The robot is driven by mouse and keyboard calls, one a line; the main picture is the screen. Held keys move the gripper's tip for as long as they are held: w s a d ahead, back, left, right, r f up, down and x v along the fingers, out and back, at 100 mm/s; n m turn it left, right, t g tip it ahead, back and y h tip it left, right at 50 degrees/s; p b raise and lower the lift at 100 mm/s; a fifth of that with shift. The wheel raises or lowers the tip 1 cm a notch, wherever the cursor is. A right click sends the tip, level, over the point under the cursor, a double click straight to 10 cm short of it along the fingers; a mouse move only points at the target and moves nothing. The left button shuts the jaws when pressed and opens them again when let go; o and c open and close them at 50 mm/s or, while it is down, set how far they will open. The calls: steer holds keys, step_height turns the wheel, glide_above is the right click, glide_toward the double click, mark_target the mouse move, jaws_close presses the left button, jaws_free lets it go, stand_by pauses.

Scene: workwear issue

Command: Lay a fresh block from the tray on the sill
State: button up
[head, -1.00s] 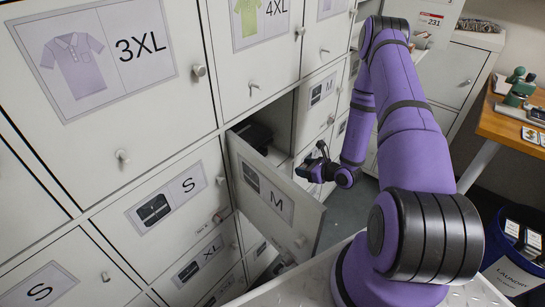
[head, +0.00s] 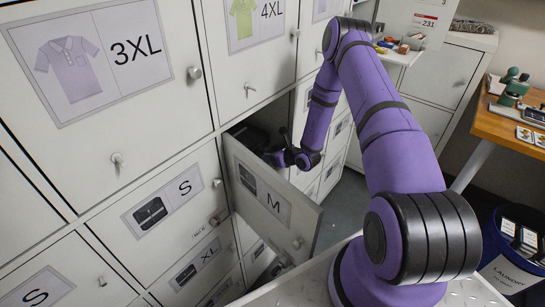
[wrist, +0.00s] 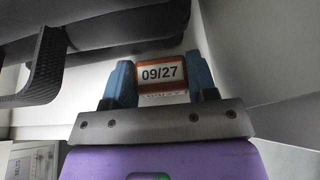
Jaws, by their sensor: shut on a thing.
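My gripper (wrist: 161,82) is shut on a small orange-brown block (wrist: 162,58) with a white label reading 09/27. The block sits between the two blue fingers in the wrist view. In the head view my gripper (head: 276,157) is at the opening behind the pulled-out front marked M (head: 262,192); the block cannot be made out there. A white shelf or tray (head: 397,56) with small coloured pieces stands at the back. Which ledge is the sill I cannot tell; a pale surface lies beyond the block in the wrist view.
Dark padded goods (head: 250,137) lie inside the open compartment; a dark item with a black ribbed strap (wrist: 45,70) fills the upper left of the wrist view. Shut white lockers surround the opening. A wooden bench (head: 505,128) and blue laundry bin (head: 515,250) stand at right.

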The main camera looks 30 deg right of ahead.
steer(key=shift+s+d+f, duration=0.1)
steer(key=shift+f, duration=0.45)
steer(key=shift+f, duration=0.1)
steer(key=o, duration=0.9)
steer(key=v, duration=1.2)
steer(key=shift+d, duration=0.1)
